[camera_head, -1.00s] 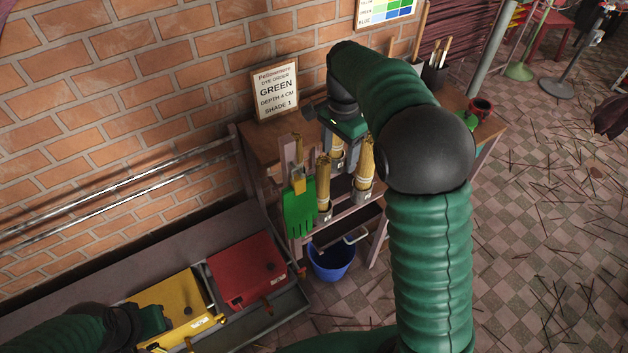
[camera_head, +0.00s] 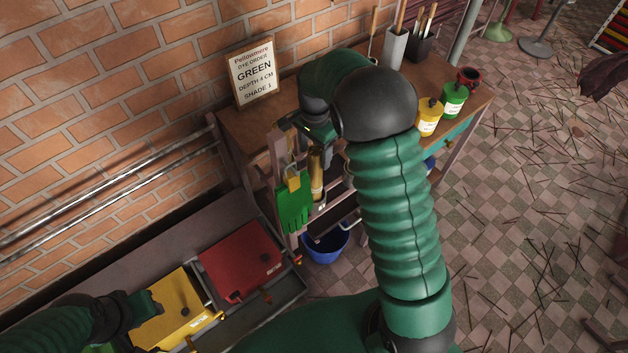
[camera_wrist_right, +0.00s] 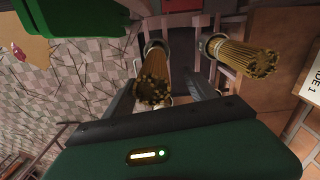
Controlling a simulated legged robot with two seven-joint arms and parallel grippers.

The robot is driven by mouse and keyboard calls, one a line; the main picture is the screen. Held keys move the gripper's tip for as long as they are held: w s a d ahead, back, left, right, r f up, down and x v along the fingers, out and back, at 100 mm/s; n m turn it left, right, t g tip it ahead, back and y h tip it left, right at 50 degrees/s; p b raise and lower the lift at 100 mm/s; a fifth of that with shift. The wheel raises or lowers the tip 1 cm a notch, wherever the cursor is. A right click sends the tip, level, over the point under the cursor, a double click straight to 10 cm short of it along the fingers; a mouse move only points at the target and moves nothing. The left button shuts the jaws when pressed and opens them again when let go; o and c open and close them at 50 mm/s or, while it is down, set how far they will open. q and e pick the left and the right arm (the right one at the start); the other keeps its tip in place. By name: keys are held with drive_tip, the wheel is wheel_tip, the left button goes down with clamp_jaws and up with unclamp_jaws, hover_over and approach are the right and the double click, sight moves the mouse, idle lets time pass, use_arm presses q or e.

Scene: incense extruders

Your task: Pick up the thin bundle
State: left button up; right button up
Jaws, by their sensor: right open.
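Tan stick bundles stand upright in holders on a small rack. In the head view one bundle (camera_head: 317,175) shows beside the green gloves; my right arm hides the others. In the right wrist view one bundle (camera_wrist_right: 155,78) lies between the fingers of my open right gripper (camera_wrist_right: 163,84), not visibly clamped. A second bundle (camera_wrist_right: 240,57) stands outside the fingers to the right. In the head view my right gripper (camera_head: 314,126) is partly hidden above the rack. My left gripper (camera_head: 150,304) is by the yellow box, its jaws unclear.
Green gloves (camera_head: 293,204) hang at the rack's front. A sign (camera_head: 254,75) stands on the wooden table (camera_head: 232,122). Yellow (camera_head: 429,117) and green (camera_head: 454,99) pots stand at the right. A blue bucket (camera_head: 325,246) is below; yellow (camera_head: 172,313) and red (camera_head: 240,262) boxes stand left.

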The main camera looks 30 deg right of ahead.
hover_over(315, 182)
drive_tip(key=w+d, duration=0.1)
drive_tip(key=w, duration=0.1)
drive_tip(key=f, duration=0.4)
drive_tip(key=shift+s+d+f, duration=0.1)
drive_tip(key=shift+s+d, duration=0.05)
drive_tip(key=shift+d, duration=0.05)
drive_tip(key=shift+a+f, duration=0.1)
drive_tip(key=shift+f, duration=0.1)
clamp_jaws()
